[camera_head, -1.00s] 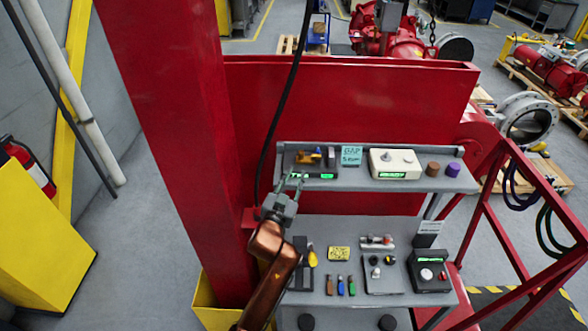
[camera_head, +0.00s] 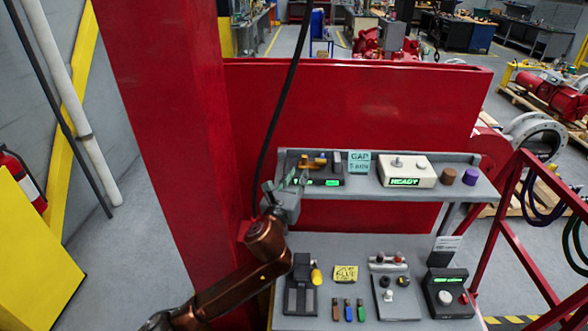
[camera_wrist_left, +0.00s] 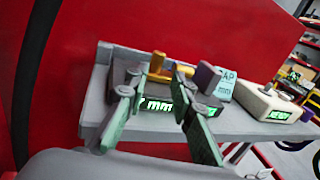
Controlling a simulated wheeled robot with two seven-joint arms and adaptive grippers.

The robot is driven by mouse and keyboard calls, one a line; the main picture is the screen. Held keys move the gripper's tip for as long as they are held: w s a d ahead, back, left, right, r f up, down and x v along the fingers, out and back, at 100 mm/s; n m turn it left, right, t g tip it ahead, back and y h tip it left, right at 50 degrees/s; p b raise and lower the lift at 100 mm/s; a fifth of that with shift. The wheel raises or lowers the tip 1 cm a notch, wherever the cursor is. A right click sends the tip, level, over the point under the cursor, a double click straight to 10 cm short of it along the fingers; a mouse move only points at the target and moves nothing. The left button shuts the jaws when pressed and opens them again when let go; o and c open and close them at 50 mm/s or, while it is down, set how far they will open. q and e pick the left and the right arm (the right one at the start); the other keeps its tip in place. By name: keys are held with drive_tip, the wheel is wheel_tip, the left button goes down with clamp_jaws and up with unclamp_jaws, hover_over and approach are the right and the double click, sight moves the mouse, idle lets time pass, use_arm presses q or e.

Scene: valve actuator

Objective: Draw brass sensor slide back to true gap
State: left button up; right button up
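The brass sensor slide (camera_head: 312,162) sits on a dark gauge base with a green-lit display (camera_head: 332,183), at the left end of the upper grey shelf. It also shows in the left wrist view (camera_wrist_left: 157,64), beyond the fingertips, above the green "mm" readout (camera_wrist_left: 160,104). A dark purplish block (camera_wrist_left: 207,77) stands right of it. My left gripper (camera_head: 296,178) is at the shelf's left front, close before the gauge. In the left wrist view its two green fingers (camera_wrist_left: 152,82) are spread apart with nothing between them. My right gripper is out of view.
A teal "GAP" card (camera_head: 359,162), a white "READY" box (camera_head: 407,171) and brown and purple knobs (camera_head: 470,177) stand along the upper shelf (camera_head: 430,191). The lower shelf (camera_head: 340,247) holds several small tools and devices. A red column (camera_head: 175,130) and black cable (camera_head: 280,110) are at left.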

sight(304, 161)
use_arm(q)
drive_tip(key=shift+w+a+m, duration=0.1)
drive_tip(key=shift+m, duration=0.2)
drive_tip(key=shift+w, duration=0.25)
drive_tip(key=shift+x, duration=3.6)
drive_tip(key=shift+c, duration=0.3)
clamp_jaws()
